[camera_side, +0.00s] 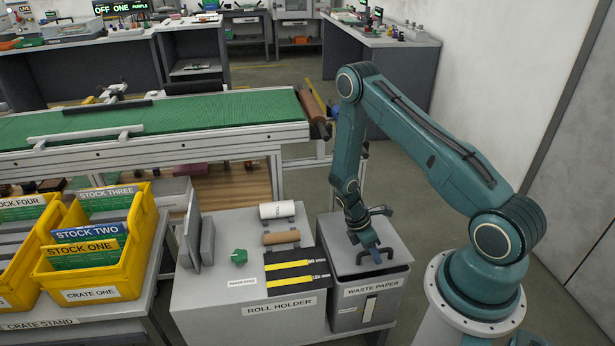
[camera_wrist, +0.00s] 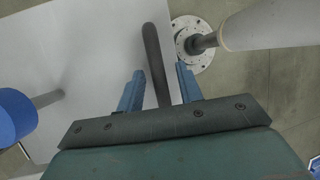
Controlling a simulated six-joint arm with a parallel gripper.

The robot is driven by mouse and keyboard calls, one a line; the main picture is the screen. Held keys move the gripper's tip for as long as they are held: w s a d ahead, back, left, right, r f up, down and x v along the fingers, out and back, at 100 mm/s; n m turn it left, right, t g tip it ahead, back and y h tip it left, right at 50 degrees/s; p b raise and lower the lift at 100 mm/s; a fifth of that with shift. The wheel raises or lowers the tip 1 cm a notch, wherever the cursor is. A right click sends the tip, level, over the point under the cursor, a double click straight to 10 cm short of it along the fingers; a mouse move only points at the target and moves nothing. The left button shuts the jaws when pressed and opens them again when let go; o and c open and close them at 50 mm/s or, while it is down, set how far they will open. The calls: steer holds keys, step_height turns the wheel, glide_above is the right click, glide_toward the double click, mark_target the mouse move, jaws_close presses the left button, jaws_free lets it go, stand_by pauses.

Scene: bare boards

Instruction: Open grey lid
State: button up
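The grey lid (camera_side: 341,229) lies flat and closed on the bin labelled WASTE PAPER (camera_side: 371,292), right of the roll holder. Its pale top also shows in the wrist view (camera_wrist: 85,60). A dark bar handle (camera_wrist: 152,60) stands on the lid. My gripper (camera_side: 373,250) points down over the lid, close to the handle. In the wrist view my gripper (camera_wrist: 160,78) is open, with one blue finger on each side of the bar.
The roll holder (camera_side: 285,308) stands directly left of the bin, with a white roll (camera_side: 277,210), a brown roll (camera_side: 281,237) and a green lump (camera_side: 239,257) on top. Yellow crates (camera_side: 100,268) stand further left. A green conveyor (camera_side: 200,115) runs behind. Floor is open behind the bin.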

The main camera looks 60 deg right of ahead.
steer(key=shift+s+a+f, duration=0.1)
steer(key=shift+f, duration=0.4)
